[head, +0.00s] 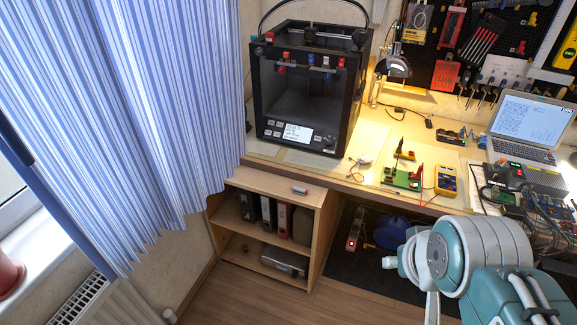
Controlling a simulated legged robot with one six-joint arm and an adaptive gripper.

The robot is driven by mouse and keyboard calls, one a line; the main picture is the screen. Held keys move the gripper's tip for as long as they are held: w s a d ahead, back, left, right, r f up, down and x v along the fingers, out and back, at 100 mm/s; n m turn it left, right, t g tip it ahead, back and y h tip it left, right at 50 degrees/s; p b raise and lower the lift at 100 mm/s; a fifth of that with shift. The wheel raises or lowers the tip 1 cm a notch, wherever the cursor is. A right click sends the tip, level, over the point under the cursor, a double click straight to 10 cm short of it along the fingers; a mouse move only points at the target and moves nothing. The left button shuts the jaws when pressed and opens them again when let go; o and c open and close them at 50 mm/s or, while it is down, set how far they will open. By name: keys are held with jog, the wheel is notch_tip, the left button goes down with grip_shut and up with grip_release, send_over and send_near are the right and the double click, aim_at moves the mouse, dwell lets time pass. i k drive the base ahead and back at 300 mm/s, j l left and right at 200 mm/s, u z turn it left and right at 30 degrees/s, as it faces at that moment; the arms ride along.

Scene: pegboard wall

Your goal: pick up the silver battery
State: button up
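A small silver cylinder with a reddish end, which looks like the silver battery (299,189), lies on its side on top of the low wooden shelf (262,182), near the shelf's right end. Nothing touches it or covers it. My teal and grey arm fills the lower right of the head view, apart from the battery and to its right. The fingers of my gripper do not show in this view.
A black 3D printer (305,90) stands on the workbench behind the shelf. The bench also holds green circuit parts (402,179), a yellow multimeter (446,180) and a laptop (530,122). A blue striped curtain (130,120) hangs at left. Wooden floor is clear before the shelf.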

aim_at(298, 189)
jog(key=i+j, duration=0.5)
jog(key=i+j+z, duration=0.1)
jog(key=i+j, duration=0.35)
jog(key=i, duration=0.25)
jog(key=k+l+z, duration=0.15)
jog(key=z, duration=0.35)
jog(key=k+l+z, duration=0.1)
jog(key=l+z, duration=0.15)
jog(key=z, duration=0.25)
jog(key=u, duration=1.25)
jog(key=i+j+u, duration=0.1)
jog(key=u, duration=0.3)
jog(key=i+j, duration=0.05)
jog(key=j, duration=0.05)
